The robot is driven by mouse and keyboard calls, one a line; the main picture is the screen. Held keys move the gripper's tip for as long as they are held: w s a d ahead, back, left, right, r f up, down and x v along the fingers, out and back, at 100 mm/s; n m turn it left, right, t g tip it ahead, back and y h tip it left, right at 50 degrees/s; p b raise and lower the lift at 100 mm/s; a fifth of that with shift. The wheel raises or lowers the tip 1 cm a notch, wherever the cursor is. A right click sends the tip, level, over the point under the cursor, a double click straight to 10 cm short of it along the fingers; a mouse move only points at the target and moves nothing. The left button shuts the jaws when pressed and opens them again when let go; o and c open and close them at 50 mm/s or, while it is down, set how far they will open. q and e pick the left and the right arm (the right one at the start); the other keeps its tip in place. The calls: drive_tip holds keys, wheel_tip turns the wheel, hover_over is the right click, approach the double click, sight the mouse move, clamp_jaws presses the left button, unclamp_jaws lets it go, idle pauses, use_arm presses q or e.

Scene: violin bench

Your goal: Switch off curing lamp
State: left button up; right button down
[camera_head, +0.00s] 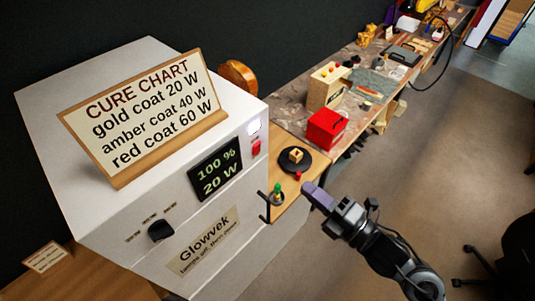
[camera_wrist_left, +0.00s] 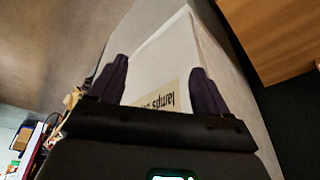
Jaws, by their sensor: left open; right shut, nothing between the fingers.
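The curing lamp unit is a big white cabinet (camera_head: 105,215) in the left half of the head view. A red switch (camera_head: 256,148) sits on its front below a small lit white panel (camera_head: 254,127). Its display (camera_head: 216,170) reads 100 % and 20 W. A black knob (camera_head: 160,230) is lower left. My right gripper (camera_head: 318,197) is shut and empty, to the right of the cabinet and apart from the switch. My left gripper (camera_wrist_left: 158,66) is open and empty in the left wrist view, with the cabinet's label (camera_wrist_left: 168,98) showing between its fingers; the head view does not show it.
A cure chart (camera_head: 145,115) stands on the cabinet. A dark handle (camera_head: 265,206) sticks out at its front edge. A black round plate (camera_head: 295,160) with a small wooden block, a red box (camera_head: 327,127) and a wooden box (camera_head: 326,86) stand on the bench behind. Open floor lies right.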

drive_tip(key=w+a, duration=0.1)
drive_tip(key=p, duration=0.4)
approach(258, 147)
drive_tip(key=x, duration=0.5)
drive_tip(key=shift+a+r, duration=0.1)
drive_tip(key=shift+r, duration=0.05)
drive_tip(key=shift+x, duration=0.85)
